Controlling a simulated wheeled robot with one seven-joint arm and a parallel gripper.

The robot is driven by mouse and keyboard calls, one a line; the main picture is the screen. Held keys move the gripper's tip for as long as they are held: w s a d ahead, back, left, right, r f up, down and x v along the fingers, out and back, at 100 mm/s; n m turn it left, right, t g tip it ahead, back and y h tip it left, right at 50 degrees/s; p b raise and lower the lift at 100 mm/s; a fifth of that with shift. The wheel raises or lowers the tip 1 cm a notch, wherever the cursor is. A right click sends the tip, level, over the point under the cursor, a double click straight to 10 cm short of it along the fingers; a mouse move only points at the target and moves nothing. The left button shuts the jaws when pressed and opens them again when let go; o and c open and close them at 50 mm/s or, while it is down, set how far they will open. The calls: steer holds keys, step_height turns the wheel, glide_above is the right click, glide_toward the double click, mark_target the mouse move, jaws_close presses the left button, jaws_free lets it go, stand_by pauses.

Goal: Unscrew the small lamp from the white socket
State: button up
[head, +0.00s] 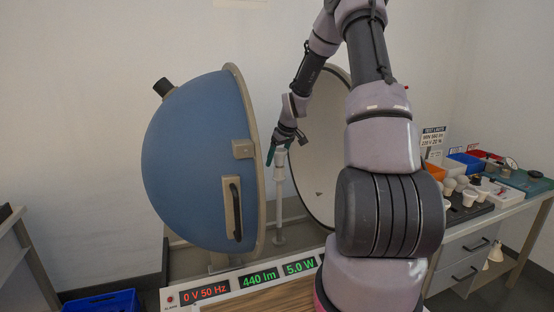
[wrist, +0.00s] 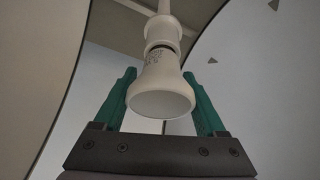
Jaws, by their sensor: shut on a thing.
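The small white lamp (wrist: 160,92), a flared reflector shape with a flat round face, sits between the two green fingers of my gripper (wrist: 163,100) in the wrist view. My gripper is shut on it. The white socket (wrist: 163,32) is in line with the lamp's neck, and a narrow metallic band shows between them. In the head view my gripper (head: 280,150) points down at the top of the upright post that carries the socket (head: 280,158). The lamp is largely hidden there by the gripper.
The open blue half-sphere (head: 200,155) stands left of the post; the white inner half (head: 318,175) stands right. A display panel (head: 250,283) reads 0 V 50 Hz, 440 lm, 5.0 W. A right-hand bench (head: 500,212) holds a dark rack (head: 466,207) of lamps and coloured bins.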

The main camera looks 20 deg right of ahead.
mark_target(279, 160)
steer(key=n+y, duration=0.1)
steer(key=n, duration=0.1)
steer(key=s+n+g+y, duration=0.1)
steer(key=n, duration=0.2)
steer(key=shift+d+f+n, duration=0.1)
steer(key=shift+f+n, duration=0.05)
steer(key=shift+n, duration=0.15)
steer(key=n+g, duration=0.1)
steer(key=n, duration=0.1)
steer(key=n+g, duration=0.1)
steer(key=n, duration=0.1)
steer(key=shift+s+n+y, duration=0.15)
steer(key=shift+n+y, duration=0.15)
steer(key=n, duration=0.2)
steer(key=n+g, duration=0.1)
steer(key=n, duration=0.1)
steer(key=shift+s+a+n+g, duration=0.2)
steer(key=shift+a+n+g, duration=0.1)
steer(key=shift+a, duration=0.05)
steer(key=n, duration=0.2)
steer(key=n+g, duration=0.1)
steer(key=shift+s+a+n+g, duration=0.15)
steer(key=shift+s+n+g, duration=0.15)
steer(key=shift+n, duration=0.1)
steer(key=o, duration=1.3)
steer(key=shift+a, duration=0.1)
steer(key=shift+c, duration=0.2)
